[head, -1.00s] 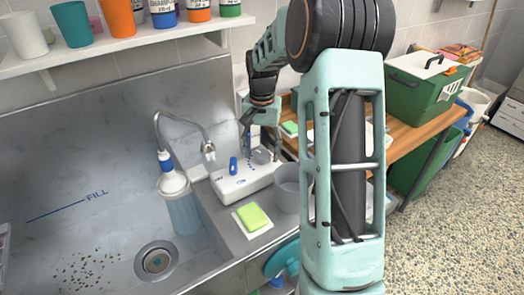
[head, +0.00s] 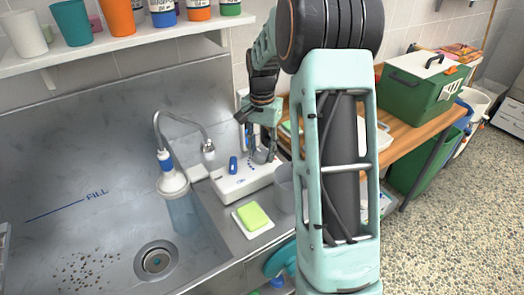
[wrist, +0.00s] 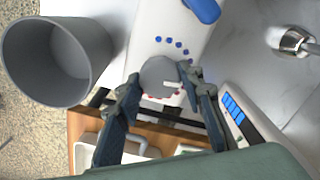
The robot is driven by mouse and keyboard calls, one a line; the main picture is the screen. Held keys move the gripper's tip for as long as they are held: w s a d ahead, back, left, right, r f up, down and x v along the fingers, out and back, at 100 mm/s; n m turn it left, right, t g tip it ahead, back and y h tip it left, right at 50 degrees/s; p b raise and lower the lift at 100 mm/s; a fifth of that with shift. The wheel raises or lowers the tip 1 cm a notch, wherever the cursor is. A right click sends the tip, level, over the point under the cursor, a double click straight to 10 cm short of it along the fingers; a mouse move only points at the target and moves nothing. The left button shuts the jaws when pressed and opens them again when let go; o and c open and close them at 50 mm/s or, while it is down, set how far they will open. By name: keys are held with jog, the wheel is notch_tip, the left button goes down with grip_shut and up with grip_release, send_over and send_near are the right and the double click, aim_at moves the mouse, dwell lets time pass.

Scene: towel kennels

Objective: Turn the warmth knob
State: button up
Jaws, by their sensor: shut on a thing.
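The warmth knob (wrist: 158,74) is a round grey dial on a white box (head: 242,183). In the wrist view its white pointer line points right and slightly down, near the red dots; blue dots curve along its upper side. My gripper (wrist: 163,84) is shut on the knob, with one finger on each side. In the head view my gripper (head: 259,151) is at the right part of the box and partly hides the knob. A blue lever (head: 233,165) stands on the same box, left of the knob; it also shows in the wrist view (wrist: 203,9).
A grey cup (head: 284,190) stands close to the box's right end. A green sponge (head: 252,216) lies in front of it. A faucet (head: 183,122) with a bottle (head: 182,207) is at the left, by the sink (head: 95,225). A wooden table (head: 418,118) is behind.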

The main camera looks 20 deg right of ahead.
aim_at(262, 152)
jog(key=m, duration=0.5)
jog(key=shift+m, duration=0.4)
dwell(0.3)
jog(key=o, duration=1.2)
jog(key=shift+c, duration=0.2)
notch_tip(262, 152, up, 12)
jog(key=shift+r, duration=0.1)
